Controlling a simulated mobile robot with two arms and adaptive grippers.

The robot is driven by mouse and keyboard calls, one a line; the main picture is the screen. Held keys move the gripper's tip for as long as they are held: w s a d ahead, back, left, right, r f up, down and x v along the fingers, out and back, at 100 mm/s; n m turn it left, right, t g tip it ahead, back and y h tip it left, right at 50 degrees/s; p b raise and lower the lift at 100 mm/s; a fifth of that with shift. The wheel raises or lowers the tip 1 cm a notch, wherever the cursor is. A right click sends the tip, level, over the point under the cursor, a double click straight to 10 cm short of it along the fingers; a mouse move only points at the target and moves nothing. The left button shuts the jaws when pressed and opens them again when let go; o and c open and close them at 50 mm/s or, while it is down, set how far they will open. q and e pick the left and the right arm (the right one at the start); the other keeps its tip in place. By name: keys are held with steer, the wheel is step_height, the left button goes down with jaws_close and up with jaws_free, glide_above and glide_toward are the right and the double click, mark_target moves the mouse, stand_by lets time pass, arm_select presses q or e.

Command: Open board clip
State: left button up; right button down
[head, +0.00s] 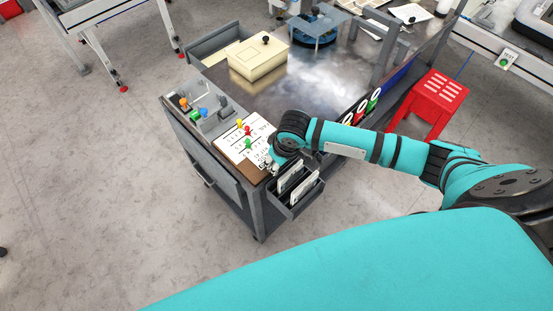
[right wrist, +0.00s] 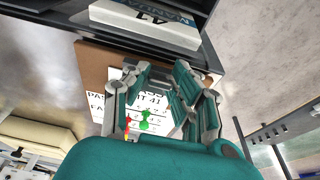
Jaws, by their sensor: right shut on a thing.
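The brown clipboard (head: 250,176) lies at the near left corner of the cabinet top, with white printed paper (head: 232,147) on it. Red, yellow and green pins stand on the paper. In the right wrist view the board (right wrist: 92,58) lies behind my fingers, with a green pin (right wrist: 145,118) between them. My right gripper (head: 268,164) is at the board's near right edge; in the wrist view its fingers (right wrist: 160,82) stand apart. It is shut on the board clip, which the fingers largely hide. My left gripper is out of view.
A grey bin (head: 293,196) with white cards hangs on the cabinet's near side, just below my right gripper. A grey tray (head: 206,120) with coloured items lies left of the board. A cream box (head: 257,62) stands farther back. A red stool (head: 432,100) is at right.

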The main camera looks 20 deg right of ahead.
steer(key=c, duration=1.1)
jaws_free()
steer(key=shift+r, duration=0.1)
steer(key=v, duration=1.2)
